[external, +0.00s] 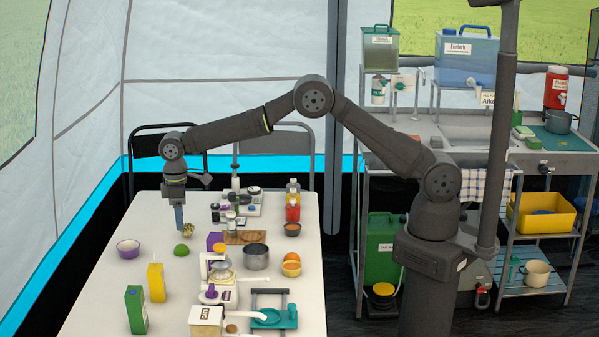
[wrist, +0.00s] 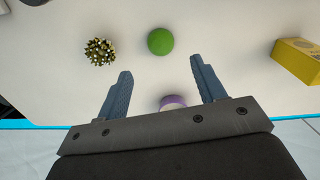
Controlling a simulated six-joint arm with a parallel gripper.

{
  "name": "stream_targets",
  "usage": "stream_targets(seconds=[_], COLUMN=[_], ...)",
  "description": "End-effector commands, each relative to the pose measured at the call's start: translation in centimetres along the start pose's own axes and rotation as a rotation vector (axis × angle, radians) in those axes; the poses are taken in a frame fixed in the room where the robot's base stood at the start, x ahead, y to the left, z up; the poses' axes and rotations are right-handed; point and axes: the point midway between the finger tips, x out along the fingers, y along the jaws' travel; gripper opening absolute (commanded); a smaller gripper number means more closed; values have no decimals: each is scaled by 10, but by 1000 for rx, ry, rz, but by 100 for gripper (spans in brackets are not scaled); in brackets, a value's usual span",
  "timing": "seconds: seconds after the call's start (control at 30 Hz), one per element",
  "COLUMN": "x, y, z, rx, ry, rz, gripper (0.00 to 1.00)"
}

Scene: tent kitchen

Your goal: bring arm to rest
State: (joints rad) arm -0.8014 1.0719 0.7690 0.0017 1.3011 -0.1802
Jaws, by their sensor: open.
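My gripper (external: 180,226) points down over the far left part of the white table (external: 95,312). In the wrist view my gripper (wrist: 158,82) has its two blue fingers spread wide with nothing between them. A green lime (external: 181,250) lies on the table close to the fingers; it also shows in the wrist view (wrist: 160,41). A spiky gold-and-dark ball (wrist: 101,51) lies beside it, partly beside the fingers in the external view (external: 188,230). My arm is bent, reaching leftward across the table from its base at the right.
A metal shelf unit (external: 500,160) stands behind my base.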

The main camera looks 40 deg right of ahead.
Motion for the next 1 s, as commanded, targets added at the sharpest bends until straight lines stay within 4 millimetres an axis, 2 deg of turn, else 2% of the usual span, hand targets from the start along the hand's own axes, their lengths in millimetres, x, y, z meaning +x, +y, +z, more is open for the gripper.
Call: stream_targets(seconds=[0.13, 0.2, 0.73, 0.77, 0.8, 1.0], x=[-32, -11, 96, 93, 79, 39], y=[0, 0, 0, 0, 0, 0], z=[-1, 1, 1, 0, -1, -1], rx=[0, 0, 0, 0, 0, 0], ry=[4, -5, -3, 2, 6, 4], rz=[1, -1, -1, 0, 1, 1], gripper=[63, 63, 63, 63, 63, 63])
